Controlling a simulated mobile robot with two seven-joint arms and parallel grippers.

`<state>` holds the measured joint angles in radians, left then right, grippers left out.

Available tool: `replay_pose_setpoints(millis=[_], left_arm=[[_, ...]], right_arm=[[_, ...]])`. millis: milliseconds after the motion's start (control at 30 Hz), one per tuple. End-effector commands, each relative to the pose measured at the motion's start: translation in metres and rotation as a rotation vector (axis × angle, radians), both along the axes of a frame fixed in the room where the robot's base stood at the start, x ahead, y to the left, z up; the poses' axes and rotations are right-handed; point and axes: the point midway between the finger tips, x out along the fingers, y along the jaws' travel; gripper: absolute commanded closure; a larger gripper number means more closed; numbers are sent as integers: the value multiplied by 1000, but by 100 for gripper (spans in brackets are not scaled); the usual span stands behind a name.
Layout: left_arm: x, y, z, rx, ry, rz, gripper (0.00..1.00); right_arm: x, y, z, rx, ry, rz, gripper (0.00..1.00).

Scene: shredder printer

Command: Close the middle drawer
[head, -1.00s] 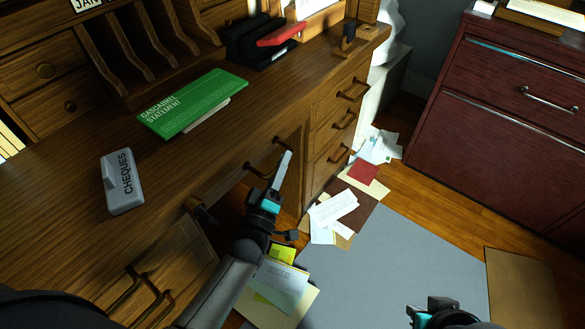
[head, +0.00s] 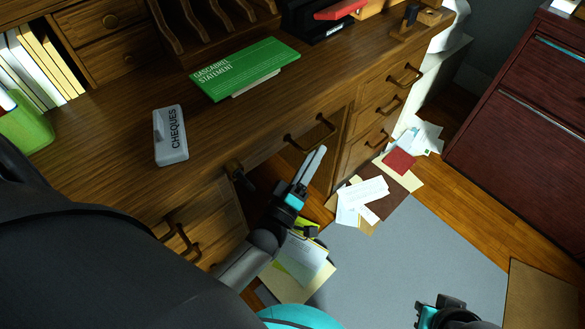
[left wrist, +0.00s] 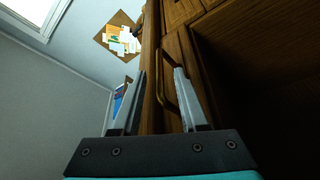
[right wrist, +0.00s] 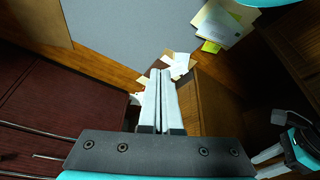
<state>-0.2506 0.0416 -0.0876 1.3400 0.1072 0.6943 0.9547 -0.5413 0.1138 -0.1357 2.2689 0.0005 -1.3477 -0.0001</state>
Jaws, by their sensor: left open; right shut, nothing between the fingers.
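The desk's wide middle drawer (head: 335,122), with a dark bow handle (head: 311,134), is under the desktop. How far it stands out is unclear in the head view. My left gripper (head: 314,160) is open, pointing up just below and in front of that handle. In the left wrist view, a bow handle (left wrist: 165,88) on a wooden front shows between and beyond the left fingers (left wrist: 158,95); contact cannot be told. My right gripper (head: 437,308) is shut and empty, low over the floor; its closed fingers show in the right wrist view (right wrist: 160,85).
A stack of side drawers (head: 370,130) stands right of the middle drawer, and a lower left drawer (head: 200,225) on the other side. A green statement (head: 245,68) and a cheques box (head: 170,136) lie on the desktop. Papers (head: 362,200) litter the floor near a grey mat (head: 400,255).

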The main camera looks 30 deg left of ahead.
Motion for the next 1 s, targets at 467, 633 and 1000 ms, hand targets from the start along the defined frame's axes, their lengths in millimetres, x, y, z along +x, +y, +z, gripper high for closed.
replay_pose_setpoints(millis=[467,633,1000], left_arm=[[-94,3,-20,1,2,0,56],[-102,3,-22,1,1,1,56],[-102,3,-22,1,0,0,56]], right_arm=[[-5,-1,-35,-8,50,1,100],[-5,-1,-38,-8,52,1,100],[-5,-1,-38,-8,52,1,100]])
